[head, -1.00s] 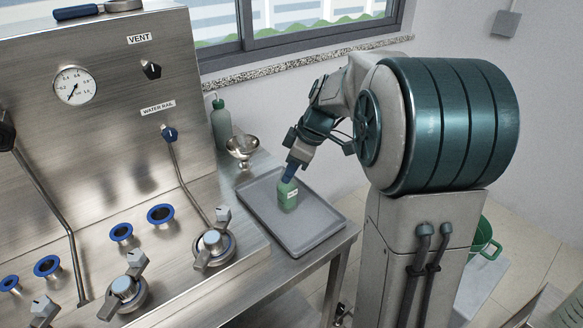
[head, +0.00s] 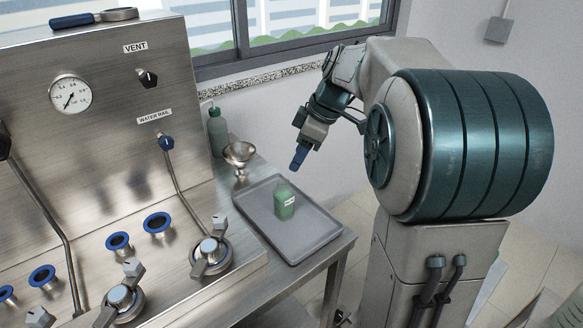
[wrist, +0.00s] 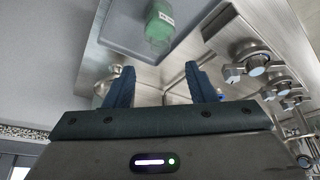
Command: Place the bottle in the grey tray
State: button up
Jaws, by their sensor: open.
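The green bottle (head: 284,203) with a white label stands upright in the grey tray (head: 309,246) on the steel table. In the wrist view the bottle (wrist: 159,28) shows ahead of the fingers, apart from them, with the tray (wrist: 122,28) around it. My gripper (head: 299,158) is above the tray's back right side, clear of the bottle. In the wrist view my gripper (wrist: 158,86) has its two blue fingers spread apart with nothing between them.
A steel panel (head: 110,105) with valves and blue-rimmed ports stands left of the table. A metal funnel (head: 239,155) and a second green bottle (head: 217,132) stand behind the tray. The window wall is at the back.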

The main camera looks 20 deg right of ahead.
jog(key=w+v, duration=0.1)
jog(key=v, duration=0.3)
jog(key=s+a+f+m+h, duration=0.2)
jog(key=s+f+m, duration=0.4)
jog(key=s, duration=0.4)
jog(key=s+a+f+m+h, duration=0.2)
jog(key=s+f+m, duration=0.4)
jog(key=s, duration=0.5)
jog(key=shift+a, duration=0.6)
jog(key=shift+s, duration=0.15)
notch_tip(320, 180, up, 2)
jog(key=shift+r+t+p, duration=0.1)
jog(key=shift+t+p, duration=0.2)
jog(key=shift+p, duration=0.8)
